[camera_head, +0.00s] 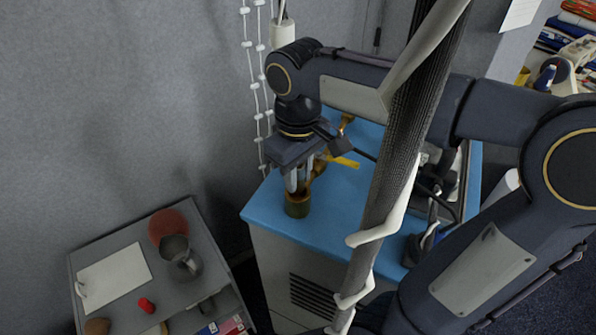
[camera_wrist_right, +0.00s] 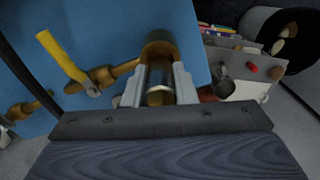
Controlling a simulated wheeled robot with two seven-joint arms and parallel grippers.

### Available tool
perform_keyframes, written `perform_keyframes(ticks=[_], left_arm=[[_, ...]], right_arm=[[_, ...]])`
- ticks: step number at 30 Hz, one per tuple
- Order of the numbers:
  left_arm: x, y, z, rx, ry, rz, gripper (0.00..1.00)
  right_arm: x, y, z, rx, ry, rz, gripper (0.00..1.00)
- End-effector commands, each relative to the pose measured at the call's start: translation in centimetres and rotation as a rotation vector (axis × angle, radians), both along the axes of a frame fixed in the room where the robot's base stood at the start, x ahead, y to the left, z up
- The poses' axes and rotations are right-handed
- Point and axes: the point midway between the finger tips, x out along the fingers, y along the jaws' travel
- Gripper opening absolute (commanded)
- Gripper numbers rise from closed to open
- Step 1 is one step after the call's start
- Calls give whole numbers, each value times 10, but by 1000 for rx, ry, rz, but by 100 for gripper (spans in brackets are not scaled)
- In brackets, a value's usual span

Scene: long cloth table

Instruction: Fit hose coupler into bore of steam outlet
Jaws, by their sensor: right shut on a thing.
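The steam outlet (camera_head: 297,209) is a short upright brass cylinder at the left front corner of the blue top. It also shows in the wrist view (camera_wrist_right: 158,43), joined to a brass pipe with a yellow lever. My right gripper (camera_head: 297,187) points down directly over the outlet. Its two grey fingers (camera_wrist_right: 159,92) are shut on the hose coupler (camera_wrist_right: 160,82), a brass-coloured cylinder with a pale near end. The coupler's far end meets the outlet's mouth; I cannot tell how deep it sits. My left gripper is not in view.
The blue-topped cabinet (camera_head: 262,208) carries the brass pipe and yellow lever (camera_head: 343,161) close beside my gripper. A grey shelf unit (camera_head: 150,222) with a metal jug (camera_head: 179,258) and a red object (camera_head: 146,304) stands at the lower left. A hanging white cord (camera_head: 250,58) is behind.

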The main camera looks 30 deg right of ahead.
Motion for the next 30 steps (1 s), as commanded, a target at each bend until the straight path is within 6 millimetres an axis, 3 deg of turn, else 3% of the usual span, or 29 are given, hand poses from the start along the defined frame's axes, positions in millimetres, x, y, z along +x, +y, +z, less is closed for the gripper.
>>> perform_keyframes(ticks=[26, 27, 30], left_arm=[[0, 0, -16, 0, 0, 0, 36], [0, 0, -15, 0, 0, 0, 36], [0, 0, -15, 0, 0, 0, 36]], right_arm=[[0, 0, -22, 0, 0, 0, 0], [0, 0, -21, 0, 0, 0, 28], [0, 0, -21, 0, 0, 0, 42]])
